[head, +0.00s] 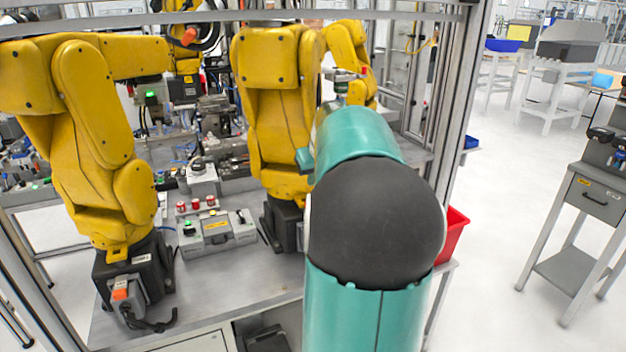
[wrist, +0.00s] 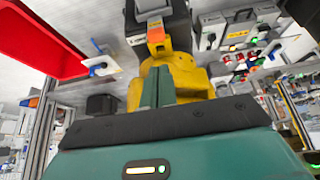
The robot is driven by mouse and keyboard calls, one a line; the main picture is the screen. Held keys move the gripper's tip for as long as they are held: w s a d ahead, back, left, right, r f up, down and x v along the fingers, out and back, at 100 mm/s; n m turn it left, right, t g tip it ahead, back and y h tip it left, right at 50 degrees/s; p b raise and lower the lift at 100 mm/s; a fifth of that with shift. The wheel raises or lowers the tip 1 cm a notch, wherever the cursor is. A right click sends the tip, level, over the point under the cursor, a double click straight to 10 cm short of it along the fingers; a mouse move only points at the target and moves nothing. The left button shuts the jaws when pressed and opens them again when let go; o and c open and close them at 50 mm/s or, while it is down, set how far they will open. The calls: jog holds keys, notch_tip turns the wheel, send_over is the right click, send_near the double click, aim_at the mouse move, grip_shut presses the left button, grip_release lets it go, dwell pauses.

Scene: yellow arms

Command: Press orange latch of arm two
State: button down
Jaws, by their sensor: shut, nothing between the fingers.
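Two yellow robot arms stand on the grey bench in the head view, one at the left (head: 92,110) and one in the middle (head: 275,100). An orange latch (head: 119,294) shows on the left arm's base. In the wrist view, which looks upside down, a yellow arm (wrist: 185,72) has an orange latch (wrist: 156,35) on the grey connector of its dark base. My gripper (wrist: 158,72) is shut and empty, its fingertips pointing toward that latch; a small gap seems to remain. In the head view my teal arm hides my gripper and the middle arm's lower right side.
A red bin (head: 451,236) sits at the bench's right side and also shows in the wrist view (wrist: 38,42). A grey control box (head: 217,232) with red and green buttons stands between the yellow arms. Metal frame posts (head: 455,90) border the cell; open floor lies to the right.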

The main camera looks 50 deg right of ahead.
jog(key=x, duration=0.8)
jog(key=shift+s, duration=0.1)
jog(key=shift+s, duration=0.1)
jog(key=shift+s+a, duration=0.15)
jog(key=shift+s, duration=0.05)
